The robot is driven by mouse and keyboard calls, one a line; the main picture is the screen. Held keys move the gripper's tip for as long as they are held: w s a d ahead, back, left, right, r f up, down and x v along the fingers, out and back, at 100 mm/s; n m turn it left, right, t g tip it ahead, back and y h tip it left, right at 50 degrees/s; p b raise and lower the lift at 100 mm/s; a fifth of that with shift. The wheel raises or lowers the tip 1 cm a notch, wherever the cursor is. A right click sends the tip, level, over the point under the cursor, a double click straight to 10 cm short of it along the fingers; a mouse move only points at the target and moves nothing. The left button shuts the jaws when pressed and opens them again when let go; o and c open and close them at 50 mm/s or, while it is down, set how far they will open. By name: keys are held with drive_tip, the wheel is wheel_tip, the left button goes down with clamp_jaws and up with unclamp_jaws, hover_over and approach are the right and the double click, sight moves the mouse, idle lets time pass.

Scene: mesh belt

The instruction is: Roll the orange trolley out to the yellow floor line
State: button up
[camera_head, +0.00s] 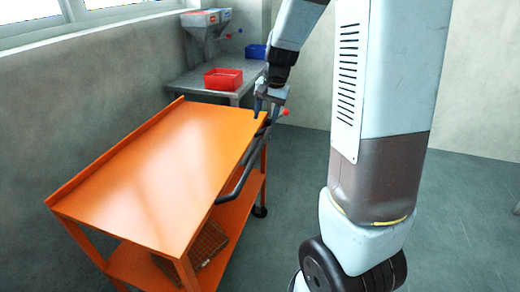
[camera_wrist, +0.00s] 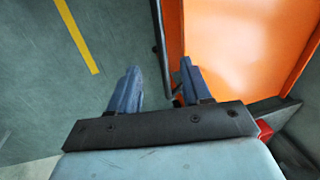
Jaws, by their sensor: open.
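The orange trolley (camera_head: 165,160) stands left of my arm in the head view, with a flat rimmed top and a lower shelf. Its dark handle bar (camera_head: 240,170) runs along the side facing me. My gripper (camera_head: 266,103) is at the far end of that bar. In the wrist view my gripper (camera_wrist: 160,66) is open, and the dark handle bar (camera_wrist: 158,40) passes between its two blue fingers, without visible clamping. The orange trolley top (camera_wrist: 230,45) fills the right. The yellow floor line (camera_wrist: 78,35) lies on the floor at upper left; it is not seen in the head view.
A wire basket (camera_head: 207,242) sits on the trolley's lower shelf. Behind the trolley, a grey bench (camera_head: 190,84) against the wall holds a red bin (camera_head: 223,79); a blue bin (camera_head: 256,51) is farther back. Grey floor (camera_head: 455,190) to the right is clear.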

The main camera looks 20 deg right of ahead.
sight(258, 151)
drive_tip(key=x, duration=1.5)
drive_tip(key=shift+w+d+f, duration=0.3)
drive_tip(key=shift+w+f, duration=0.1)
drive_tip(key=shift+w, duration=0.05)
clamp_jaws()
